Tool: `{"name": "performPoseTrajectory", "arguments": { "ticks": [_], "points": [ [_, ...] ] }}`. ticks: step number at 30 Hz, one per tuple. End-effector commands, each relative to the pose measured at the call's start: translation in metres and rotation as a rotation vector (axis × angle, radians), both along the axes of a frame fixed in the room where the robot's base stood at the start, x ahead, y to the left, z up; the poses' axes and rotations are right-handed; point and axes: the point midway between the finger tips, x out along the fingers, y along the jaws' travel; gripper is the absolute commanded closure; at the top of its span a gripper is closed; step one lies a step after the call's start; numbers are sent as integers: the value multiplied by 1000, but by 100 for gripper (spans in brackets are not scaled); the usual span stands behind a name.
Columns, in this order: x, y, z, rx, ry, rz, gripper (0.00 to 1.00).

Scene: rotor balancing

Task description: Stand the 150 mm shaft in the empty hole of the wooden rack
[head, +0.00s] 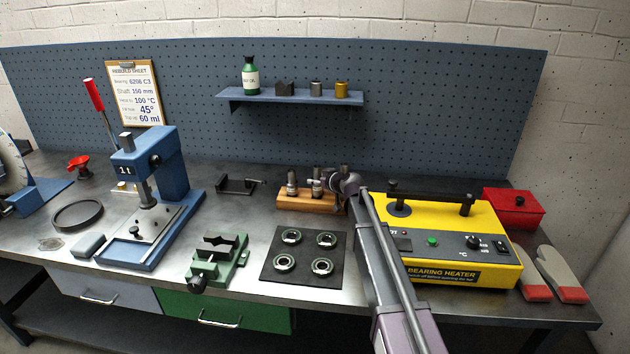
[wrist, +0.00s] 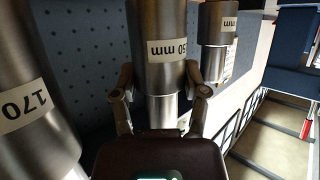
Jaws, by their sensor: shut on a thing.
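The wooden rack (head: 302,200) stands on the bench behind the bearing mat. Two steel shafts (head: 291,183) show upright at its left and middle. My gripper (head: 345,184) is at the rack's right end. In the wrist view, my gripper (wrist: 160,88) is shut on a steel shaft (wrist: 162,75), whose upside-down label appears to read 150 mm. A shaft marked 170 (wrist: 28,115) is to its left, and another labelled shaft (wrist: 218,40) is to its right. My arm hides the right end of the rack. The empty hole and the held shaft's lower end cannot be made out.
The yellow bearing heater (head: 450,235) stands close to the right of my arm. A dark mat (head: 303,267) with several bearings lies in front of the rack. A green vise (head: 217,262) and a blue press (head: 150,200) stand to the left. A shelf (head: 290,97) hangs above.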

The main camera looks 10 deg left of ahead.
Motion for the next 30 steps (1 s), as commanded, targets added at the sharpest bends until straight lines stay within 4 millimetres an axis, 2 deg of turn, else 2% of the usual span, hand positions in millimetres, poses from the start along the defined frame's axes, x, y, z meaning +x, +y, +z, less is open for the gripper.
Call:
{"name": "performPoseTrajectory", "arguments": {
  "ticks": [14, 15, 18, 28, 30],
  "points": [
    [0, 0, -2, 2, -1, -1, 100],
    [0, 0, -2, 2, -1, -1, 34],
    [0, 0, -2, 1, 0, -1, 4],
    [0, -1, -3, 0, 0, -1, 2],
    [0, -1, -3, -1, 0, 0, 8]
  ]
}}
